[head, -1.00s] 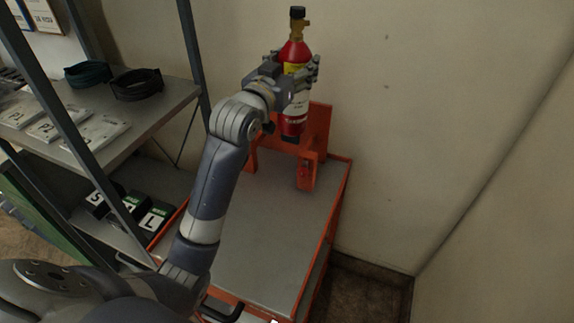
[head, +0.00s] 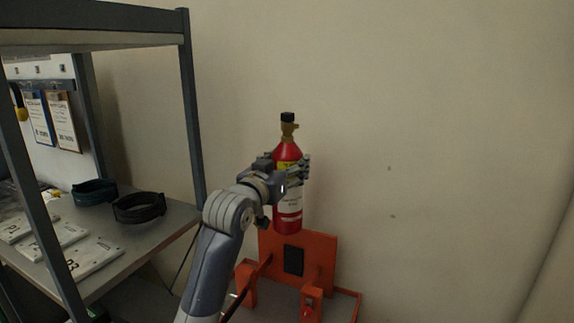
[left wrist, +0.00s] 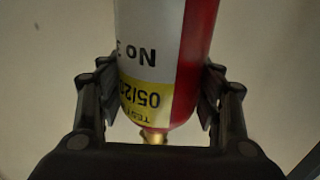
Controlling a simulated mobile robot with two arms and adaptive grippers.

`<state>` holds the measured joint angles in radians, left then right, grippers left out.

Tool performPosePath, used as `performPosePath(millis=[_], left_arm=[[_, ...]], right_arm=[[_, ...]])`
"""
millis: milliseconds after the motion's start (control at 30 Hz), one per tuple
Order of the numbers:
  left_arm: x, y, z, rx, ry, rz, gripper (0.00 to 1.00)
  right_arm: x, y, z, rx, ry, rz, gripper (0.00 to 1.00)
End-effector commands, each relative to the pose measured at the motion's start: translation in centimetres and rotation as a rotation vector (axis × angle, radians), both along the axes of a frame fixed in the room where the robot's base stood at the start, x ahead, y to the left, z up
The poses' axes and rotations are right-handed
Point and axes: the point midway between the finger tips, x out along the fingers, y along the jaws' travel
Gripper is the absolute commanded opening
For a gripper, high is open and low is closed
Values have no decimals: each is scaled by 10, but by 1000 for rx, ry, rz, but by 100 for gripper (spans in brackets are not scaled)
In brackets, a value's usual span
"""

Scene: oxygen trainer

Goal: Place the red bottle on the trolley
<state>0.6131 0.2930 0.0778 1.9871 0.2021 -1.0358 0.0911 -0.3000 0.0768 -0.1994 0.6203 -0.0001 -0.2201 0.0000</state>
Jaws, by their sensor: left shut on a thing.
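The red bottle (head: 288,205) has a black cap, a brass valve and white and yellow labels. It is upright in the head view, in front of the wall. My left gripper (head: 292,178) is shut around its upper body. In the left wrist view the bottle (left wrist: 190,75) stands between the two fingers of the gripper (left wrist: 160,100). The trolley (head: 345,305) has an orange frame with an orange upright bracket (head: 318,258) at its back. The bottle appears in front of or above this bracket; the gap between them cannot be told. My right gripper is not in view.
A grey shelf unit (head: 188,110) stands at the left. The wall right of the bottle is clear.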

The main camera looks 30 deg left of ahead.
Motion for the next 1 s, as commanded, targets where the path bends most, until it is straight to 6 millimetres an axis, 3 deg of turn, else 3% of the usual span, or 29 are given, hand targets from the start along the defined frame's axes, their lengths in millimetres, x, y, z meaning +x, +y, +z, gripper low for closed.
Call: performPosePath(millis=[700, 1000], left_arm=[[-1, 0, -157, 0, -11, 1, 0], [-1, 0, -194, 2, -16, 1, 0]], right_arm=[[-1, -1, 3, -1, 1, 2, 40], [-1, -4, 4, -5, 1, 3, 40]])
